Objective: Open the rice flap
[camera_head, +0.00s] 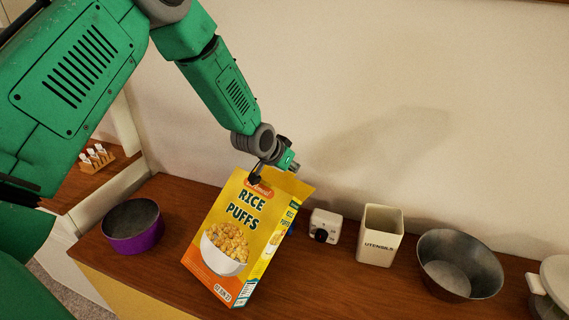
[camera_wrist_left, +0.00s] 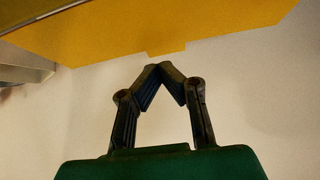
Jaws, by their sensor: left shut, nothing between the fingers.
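The yellow and orange Rice Puffs box (camera_head: 228,238) stands on the wooden counter. At its top, a plain yellow flap (camera_head: 297,187) sticks up and out toward the right and back.
A purple bowl (camera_head: 133,242) stands left of the box. Right of it are a small white device (camera_head: 325,226), a cream utensils holder (camera_head: 380,250) and a metal bowl (camera_head: 455,290). The wall is close behind. A small rack (camera_head: 93,158) sits at the far left.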

